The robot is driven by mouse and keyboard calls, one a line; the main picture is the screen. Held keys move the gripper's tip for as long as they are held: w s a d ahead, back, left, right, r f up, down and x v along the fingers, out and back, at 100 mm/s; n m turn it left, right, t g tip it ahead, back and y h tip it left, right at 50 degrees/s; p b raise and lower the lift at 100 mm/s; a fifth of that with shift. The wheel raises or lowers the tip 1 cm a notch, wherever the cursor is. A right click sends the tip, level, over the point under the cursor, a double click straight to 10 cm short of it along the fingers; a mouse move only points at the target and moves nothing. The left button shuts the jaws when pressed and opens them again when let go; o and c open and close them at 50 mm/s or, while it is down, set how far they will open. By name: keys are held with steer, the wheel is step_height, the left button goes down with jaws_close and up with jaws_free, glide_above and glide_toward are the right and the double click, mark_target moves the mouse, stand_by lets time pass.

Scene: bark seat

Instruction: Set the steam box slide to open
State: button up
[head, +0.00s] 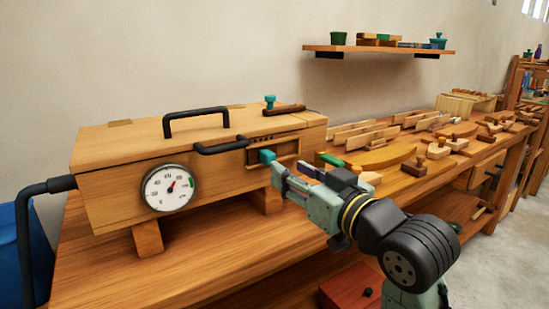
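The steam box (115,205) is a long wooden box on feet on the bench, with a round dial gauge (169,188) on its front. Its slide is a small wooden panel at the front right, with a teal knob (267,156) toward the left of a framed slot (287,151). Dark marks show above the slot. My gripper (288,170) is in front of the slot, just right of and below the knob. Its fingers look apart, with nothing seen between them. Whether a fingertip touches the knob cannot be told.
Black handles are on the box lid (195,121) and at its upper front edge (222,146). A teal-topped valve (270,101) stands on top. Wooden parts and tools crowd the bench to the right. Bare bench top (190,250) lies in front of the box.

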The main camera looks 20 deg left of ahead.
mark_target(273, 159)
steer(key=p+x, duration=0.1)
steer(key=x, duration=0.6)
steer(key=shift+w+a, duration=0.2)
steer(key=shift+a, duration=0.05)
steer(key=shift+c, duration=0.3)
jaws_close()
